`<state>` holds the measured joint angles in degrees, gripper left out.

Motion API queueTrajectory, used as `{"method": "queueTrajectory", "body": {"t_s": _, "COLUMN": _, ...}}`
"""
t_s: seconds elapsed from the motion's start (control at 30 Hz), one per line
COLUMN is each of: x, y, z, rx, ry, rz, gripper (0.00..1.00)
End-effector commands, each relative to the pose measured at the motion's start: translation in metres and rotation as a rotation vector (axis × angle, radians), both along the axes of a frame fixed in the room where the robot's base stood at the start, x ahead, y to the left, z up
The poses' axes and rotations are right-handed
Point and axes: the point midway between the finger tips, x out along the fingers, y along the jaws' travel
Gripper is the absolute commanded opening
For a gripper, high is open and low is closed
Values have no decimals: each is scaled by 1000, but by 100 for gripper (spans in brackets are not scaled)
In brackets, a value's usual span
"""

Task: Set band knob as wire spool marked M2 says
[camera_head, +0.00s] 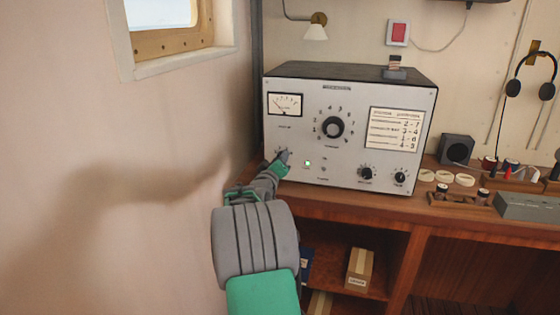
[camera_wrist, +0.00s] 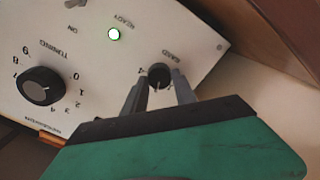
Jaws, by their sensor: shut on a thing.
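The band knob (camera_wrist: 159,76) is a small dark knob on the radio's pale front panel (camera_head: 300,105). In the wrist view the word BAND shows upside down beside it, with a digit 4 near its left side. My gripper (camera_wrist: 159,88) is shut on this knob, one finger on each side; in the head view my gripper (camera_head: 284,159) hides it at the panel's lower left. The knob's exact setting is unclear. Dark-ended wire spools (camera_head: 488,163) stand on the desk at right; any M2 mark is too small to read.
The larger tuning knob (camera_wrist: 41,86) and a lit green ready lamp (camera_wrist: 115,34) are near my gripper. A card (camera_head: 396,130) with number pairs is on the panel's right. The wall (camera_head: 130,180) is close at left. A speaker box (camera_head: 456,150) stands right of the radio.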

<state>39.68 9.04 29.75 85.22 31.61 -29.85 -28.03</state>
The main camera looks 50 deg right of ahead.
Motion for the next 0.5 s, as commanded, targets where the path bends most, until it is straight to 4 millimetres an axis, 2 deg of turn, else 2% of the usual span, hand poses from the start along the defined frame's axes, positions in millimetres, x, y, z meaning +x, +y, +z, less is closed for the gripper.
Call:
{"method": "queueTrajectory", "body": {"t_s": 0.07, "x": 1, "y": 1, "z": 1, "rx": -1, "ry": -2, "rz": 3, "gripper": 0}}
{"method": "queueTrajectory", "body": {"t_s": 0.1, "x": 1, "y": 1, "z": 1, "rx": -1, "ry": -2, "rz": 3, "gripper": 36}}
{"method": "queueTrajectory", "body": {"t_s": 0.33, "x": 0, "y": 0, "z": 0, "rx": 0, "ry": -1, "rz": 1, "gripper": 54}}
{"method": "queueTrajectory", "body": {"t_s": 0.5, "x": 0, "y": 0, "z": 0, "rx": 0, "ry": -1, "rz": -1, "gripper": 54}}
